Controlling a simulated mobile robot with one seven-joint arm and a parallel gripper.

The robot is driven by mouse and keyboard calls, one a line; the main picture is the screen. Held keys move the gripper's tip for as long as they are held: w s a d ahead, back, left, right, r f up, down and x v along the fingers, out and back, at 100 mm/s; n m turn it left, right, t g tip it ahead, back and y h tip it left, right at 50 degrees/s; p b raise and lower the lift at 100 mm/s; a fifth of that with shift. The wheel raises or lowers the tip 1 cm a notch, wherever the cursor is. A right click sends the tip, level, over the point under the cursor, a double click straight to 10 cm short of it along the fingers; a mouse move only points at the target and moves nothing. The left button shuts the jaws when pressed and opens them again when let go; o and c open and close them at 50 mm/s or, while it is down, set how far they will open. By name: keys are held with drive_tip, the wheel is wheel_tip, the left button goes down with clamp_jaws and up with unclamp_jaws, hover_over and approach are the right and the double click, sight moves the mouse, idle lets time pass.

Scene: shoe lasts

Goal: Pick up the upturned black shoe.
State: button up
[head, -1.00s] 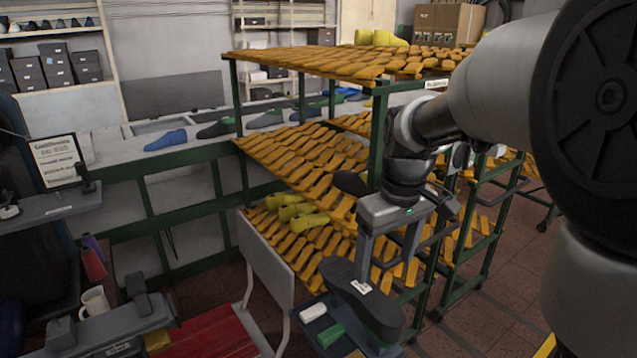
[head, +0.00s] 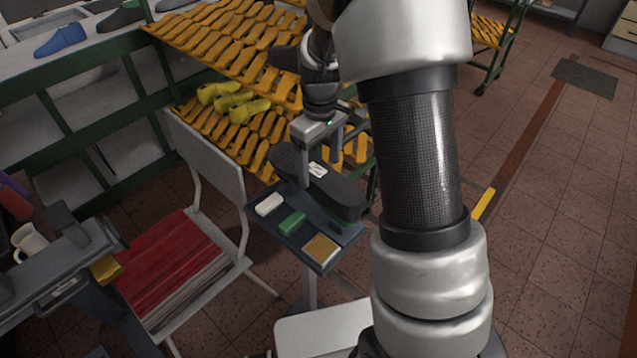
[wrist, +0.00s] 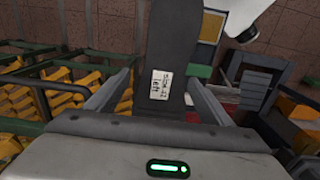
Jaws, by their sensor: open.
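The upturned black shoe (head: 342,194) lies sole up over the back of a small dark tray (head: 262,227), with a white label on its sole. It also shows in the wrist view (wrist: 170,45), running down the middle between the fingers. My gripper (head: 320,162) is open over the shoe, pointing down. In the wrist view its fingers (wrist: 160,85) stand on either side of the labelled part, with a gap on the left; I cannot tell whether the right one touches. The shoe's near end is hidden by the gripper body.
A green-framed rack (head: 215,45) with orange slats and yellow shoes (head: 240,108) is close behind.

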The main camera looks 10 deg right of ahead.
drive_tip(key=f, duration=0.6)
drive_tip(key=shift+s+a+f, duration=0.1)
drive_tip(key=shift+s+f, duration=0.1)
drive_tip(key=shift+s, duration=0.15)
drive_tip(key=c, duration=1.4)
drive_tip(key=shift+r, duration=0.1)
drive_tip(key=c, duration=0.3)
drive_tip(key=shift+w, duration=0.1)
drive_tip(key=shift+r, duration=0.1)
